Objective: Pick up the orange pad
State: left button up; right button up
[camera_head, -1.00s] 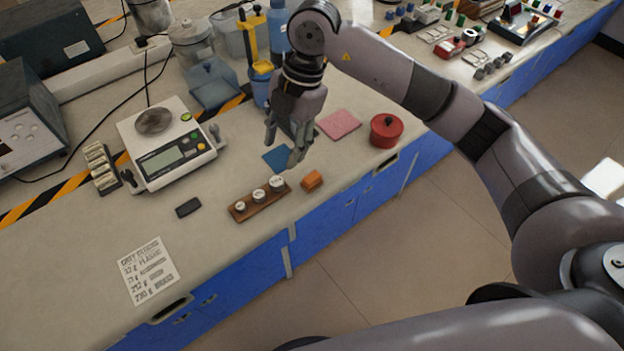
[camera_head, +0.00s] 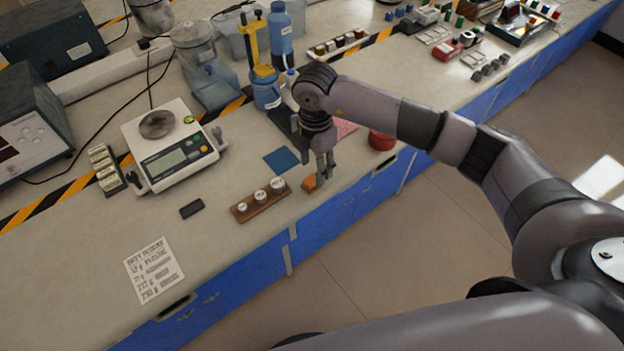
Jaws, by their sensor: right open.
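The small orange pad (camera_head: 310,183) lies on the bench near its front edge, just right of the wooden weight holder. My right gripper (camera_head: 322,182) points down at the pad and is open. Its fingers cover the right part of the pad. I cannot tell whether the fingers touch it or how far they are above the bench. My left gripper is not in view.
A wooden block with white-topped weights (camera_head: 262,201) stands left of the pad. A blue pad (camera_head: 281,160) lies behind it. A red pot (camera_head: 381,140) and a pink pad (camera_head: 346,128) are partly hidden by my arm. A scale (camera_head: 170,150) stands left.

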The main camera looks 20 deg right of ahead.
aim_at(312, 179)
jog(key=f, duration=0.1)
jog(key=f+p, duration=0.1)
jog(key=f, duration=0.2)
jog(key=shift+w+a+f+p, duration=0.15)
jog(key=shift+w+a+p, duration=0.05)
jog(key=shift+w+p, duration=0.1)
jog(key=shift+f, duration=0.5)
grip_shut()
